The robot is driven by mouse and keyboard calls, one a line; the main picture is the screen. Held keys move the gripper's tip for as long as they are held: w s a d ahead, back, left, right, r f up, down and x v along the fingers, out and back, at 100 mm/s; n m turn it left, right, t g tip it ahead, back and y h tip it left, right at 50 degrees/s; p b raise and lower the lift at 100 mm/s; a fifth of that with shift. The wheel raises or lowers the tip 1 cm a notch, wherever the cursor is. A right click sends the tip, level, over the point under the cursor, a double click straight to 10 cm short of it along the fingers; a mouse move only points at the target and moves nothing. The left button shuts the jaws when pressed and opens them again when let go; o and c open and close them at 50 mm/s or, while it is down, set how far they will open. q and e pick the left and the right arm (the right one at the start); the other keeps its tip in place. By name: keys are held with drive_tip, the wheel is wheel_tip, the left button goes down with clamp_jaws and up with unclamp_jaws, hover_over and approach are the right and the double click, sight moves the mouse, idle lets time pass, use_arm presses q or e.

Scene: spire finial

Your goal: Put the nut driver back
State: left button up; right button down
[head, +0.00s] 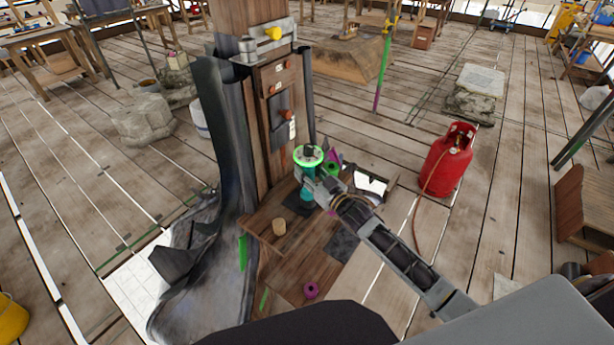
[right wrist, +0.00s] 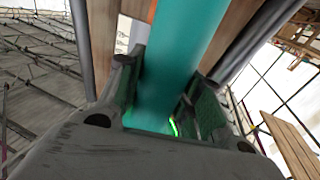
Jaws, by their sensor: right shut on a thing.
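A teal cylindrical tool, which looks like the nut driver (head: 306,193), stands roughly upright at the table by the wooden post. A bright green ring (head: 308,155) with a dark centre shows at its top. My right gripper (head: 312,184) reaches in from the lower right and is shut on the teal shaft. In the right wrist view the teal shaft (right wrist: 183,55) runs between the two fingers (right wrist: 170,105). Whether its lower end touches the table is hidden. My left gripper is not in view.
A wooden post (head: 278,120) with a panel stands just behind the tool, beside a dark curved sheet (head: 215,120). A red gas cylinder (head: 447,160) stands to the right.

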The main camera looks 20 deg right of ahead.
sight(311, 194)
drive_tip(key=shift+f, duration=0.95)
drive_tip(key=c, duration=1)
unclamp_jaws()
drive_tip(key=shift+f, duration=0.2)
drive_tip(key=shift+o, duration=0.2)
drive_tip(key=shift+r, duration=0.15)
drive_tip(key=shift+v, duration=1.25)
drive_tip(key=v, duration=0.9)
drive_tip(key=shift+s+b, duration=0.3)
drive_tip(key=shift+b, duration=0.15)
